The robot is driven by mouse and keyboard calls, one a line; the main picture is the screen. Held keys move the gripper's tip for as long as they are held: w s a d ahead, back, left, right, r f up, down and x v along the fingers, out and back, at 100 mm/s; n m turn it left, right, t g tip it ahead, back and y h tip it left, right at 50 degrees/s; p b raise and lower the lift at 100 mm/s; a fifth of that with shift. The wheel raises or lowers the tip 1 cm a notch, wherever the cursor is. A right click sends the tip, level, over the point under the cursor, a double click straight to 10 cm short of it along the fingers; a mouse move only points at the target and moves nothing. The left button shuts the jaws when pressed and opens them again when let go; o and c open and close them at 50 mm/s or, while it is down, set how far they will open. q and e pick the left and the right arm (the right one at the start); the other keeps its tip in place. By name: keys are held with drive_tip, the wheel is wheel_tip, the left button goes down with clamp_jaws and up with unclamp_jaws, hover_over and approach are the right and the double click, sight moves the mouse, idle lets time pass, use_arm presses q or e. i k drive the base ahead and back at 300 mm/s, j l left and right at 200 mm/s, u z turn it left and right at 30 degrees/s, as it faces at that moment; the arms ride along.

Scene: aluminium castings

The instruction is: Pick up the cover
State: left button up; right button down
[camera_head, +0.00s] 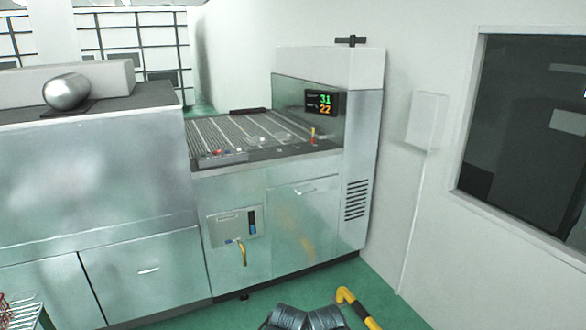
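I cannot clearly pick out the cover in the head view. Several small pale pieces lie on the ribbed worktop (222,129) of the metal machine, too small to identify. Neither gripper can be made out. Two dark rounded parts show at the bottom edge, and I cannot tell what they are.
The machine (233,182) has a display (322,103) reading 31 and 22. A steel cabinet (90,185) with a shiny ball (66,92) on top stands left. A yellow-black rail (358,308) and wire rack (22,312) are near the bottom. Green floor (372,277) shows between.

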sight(280, 137)
drive_tip(key=i+u, duration=0.4)
drive_tip(key=i, duration=0.65)
drive_tip(key=i+z, duration=0.3)
drive_tip(key=i, duration=0.3)
drive_tip(key=i+j+z, duration=0.15)
drive_tip(key=i+z, duration=0.15)
drive_tip(key=i, duration=0.25)
drive_tip(key=i+j+z, duration=0.25)
drive_tip(key=i, duration=0.3)
